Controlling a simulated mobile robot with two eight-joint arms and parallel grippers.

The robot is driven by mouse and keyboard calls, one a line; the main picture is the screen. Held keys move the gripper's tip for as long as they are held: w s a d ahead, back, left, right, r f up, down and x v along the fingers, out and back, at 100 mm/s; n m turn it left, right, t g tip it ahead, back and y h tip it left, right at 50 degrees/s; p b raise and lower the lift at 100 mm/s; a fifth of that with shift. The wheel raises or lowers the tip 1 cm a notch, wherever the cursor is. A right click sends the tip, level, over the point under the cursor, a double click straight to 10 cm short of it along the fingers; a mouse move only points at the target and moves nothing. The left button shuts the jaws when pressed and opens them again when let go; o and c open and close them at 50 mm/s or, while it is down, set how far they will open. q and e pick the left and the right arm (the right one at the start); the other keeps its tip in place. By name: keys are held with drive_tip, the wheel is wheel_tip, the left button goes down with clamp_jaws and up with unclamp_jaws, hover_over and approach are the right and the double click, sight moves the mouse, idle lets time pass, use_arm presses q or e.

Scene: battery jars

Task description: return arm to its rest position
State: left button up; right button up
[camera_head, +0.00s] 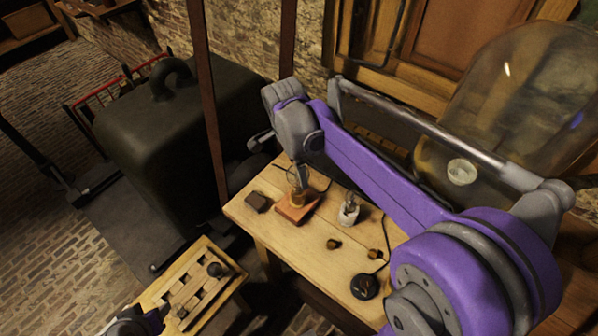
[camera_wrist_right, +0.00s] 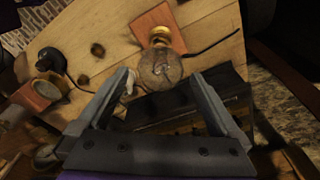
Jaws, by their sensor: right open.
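My right arm (camera_head: 375,165) reaches in from the right over the table. Its gripper (camera_head: 297,170) points down beside a glass bulb (camera_head: 296,180) on a reddish wooden base (camera_head: 297,213). In the right wrist view the two fingers of the right gripper (camera_wrist_right: 165,76) are spread wide. The bulb (camera_wrist_right: 160,68) shows between and beyond the fingertips, with no visible grip on it. Part of my left arm (camera_head: 135,322) shows at the bottom left; its fingers cannot be made out.
The wooden table (camera_head: 300,254) also holds a dark block (camera_head: 257,201), a small glass jar (camera_head: 349,209), a black round thing (camera_head: 364,286) and small knobs. A large glass dome (camera_head: 520,100) stands at right. A slatted stand (camera_head: 192,287) is lower left.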

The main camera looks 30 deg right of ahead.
drive_tip(key=r, duration=0.5)
drive_tip(key=a+r, duration=0.1)
drive_tip(key=r, duration=0.1)
drive_tip(key=shift+r, duration=0.25)
